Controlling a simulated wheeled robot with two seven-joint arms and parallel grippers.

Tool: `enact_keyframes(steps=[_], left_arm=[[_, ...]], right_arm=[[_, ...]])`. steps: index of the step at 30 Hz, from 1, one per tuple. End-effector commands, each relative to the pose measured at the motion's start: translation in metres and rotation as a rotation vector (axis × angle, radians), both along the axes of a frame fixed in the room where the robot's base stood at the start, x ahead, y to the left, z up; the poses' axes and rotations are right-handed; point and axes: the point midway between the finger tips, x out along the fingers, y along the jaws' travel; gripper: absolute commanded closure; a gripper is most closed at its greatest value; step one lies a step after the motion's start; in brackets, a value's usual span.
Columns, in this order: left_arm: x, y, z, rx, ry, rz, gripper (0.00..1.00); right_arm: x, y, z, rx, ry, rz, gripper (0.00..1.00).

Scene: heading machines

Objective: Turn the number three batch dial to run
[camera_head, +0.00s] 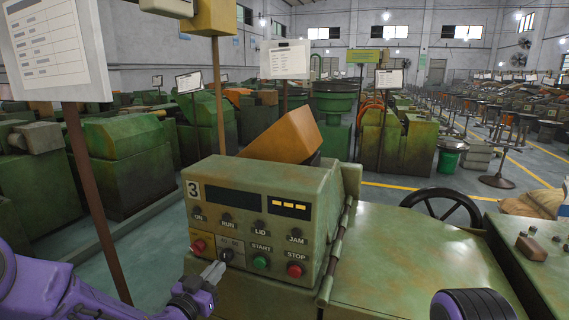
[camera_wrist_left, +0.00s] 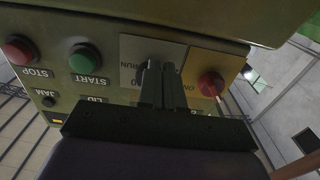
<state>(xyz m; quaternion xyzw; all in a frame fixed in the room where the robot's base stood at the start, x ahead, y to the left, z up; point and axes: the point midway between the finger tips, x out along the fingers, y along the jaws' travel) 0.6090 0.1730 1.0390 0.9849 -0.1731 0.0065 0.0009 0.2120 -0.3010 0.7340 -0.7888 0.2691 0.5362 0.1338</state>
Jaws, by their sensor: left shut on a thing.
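The green machine panel marked 3 (camera_head: 258,215) stands in the middle of the head view. Its batch dial (camera_head: 226,254) is a dark knob on a grey plate between a red button and the green START button. My left gripper (camera_head: 216,270) reaches in from the lower left and is shut on the dial. In the left wrist view, the dark fingers (camera_wrist_left: 163,85) stand close together in front of the grey plate (camera_wrist_left: 140,62), where RUN can be read upside down. The fingers hide most of the dial, so its setting cannot be told. My right gripper is not in view.
A red button (camera_head: 198,246) on a yellow plate sits left of the dial. The green START button (camera_head: 260,263) and red STOP button (camera_head: 295,270) sit to its right. A dark handwheel (camera_head: 447,205) stands behind the machine's green cover (camera_head: 415,260).

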Motion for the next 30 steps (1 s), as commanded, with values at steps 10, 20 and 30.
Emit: enact_keyframes(steps=[10, 20, 30], left_arm=[[-0.017, 0.012, -0.007, 0.004, 0.002, 0.005, 1.0], [-0.055, 0.026, -0.007, 0.004, 0.002, 0.005, 1.0], [-0.054, 0.018, -0.005, 0.03, -0.028, -0.018, 1.0]], right_arm=[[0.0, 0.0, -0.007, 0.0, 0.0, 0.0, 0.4], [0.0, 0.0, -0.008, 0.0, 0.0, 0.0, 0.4], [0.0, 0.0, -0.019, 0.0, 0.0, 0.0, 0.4]])
